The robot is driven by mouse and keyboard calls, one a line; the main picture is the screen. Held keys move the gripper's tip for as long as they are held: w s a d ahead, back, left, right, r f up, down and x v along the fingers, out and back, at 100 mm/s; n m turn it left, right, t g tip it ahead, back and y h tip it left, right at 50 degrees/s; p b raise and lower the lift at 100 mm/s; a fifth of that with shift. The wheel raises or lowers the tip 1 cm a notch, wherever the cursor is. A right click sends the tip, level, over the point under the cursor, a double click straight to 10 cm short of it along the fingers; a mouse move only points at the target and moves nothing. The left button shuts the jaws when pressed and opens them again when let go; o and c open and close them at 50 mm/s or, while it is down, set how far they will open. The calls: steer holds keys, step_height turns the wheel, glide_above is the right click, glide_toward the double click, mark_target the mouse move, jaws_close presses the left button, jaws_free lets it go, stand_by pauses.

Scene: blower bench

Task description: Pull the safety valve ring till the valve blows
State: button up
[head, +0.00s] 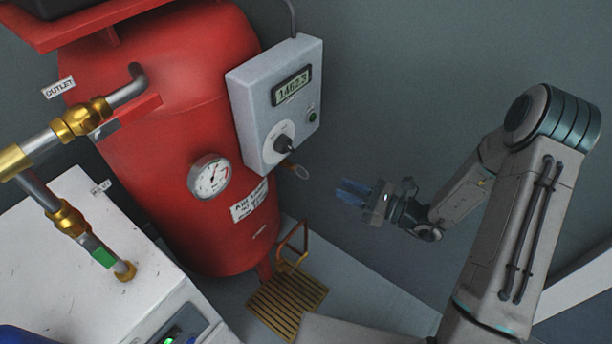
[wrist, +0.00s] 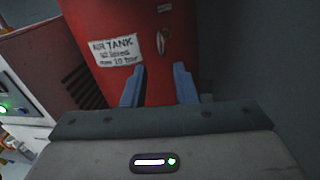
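The safety valve (head: 288,165) is a small brass fitting on the right side of the red air tank (head: 185,150), just below the grey control box. Its pull ring (head: 302,173) hangs at the valve's outer end. In the wrist view the ring (wrist: 163,41) shows as a thin oval in front of the tank, ahead of the fingers. My gripper (head: 342,190) is to the right of the ring and a little lower in the head view, apart from it. Its blue fingers stand apart with nothing between them (wrist: 160,78).
The grey control box (head: 262,110) with a display and dial sits above the valve. A pressure gauge (head: 210,176) is on the tank front. The space between my gripper and the ring looks clear.

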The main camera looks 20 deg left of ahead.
steer(key=b+x, duration=0.1)
steer(key=x, duration=1)
steer(key=shift+a+b, duration=0.3)
steer(key=shift+a, duration=0.1)
steer(key=shift+c, duration=0.4)
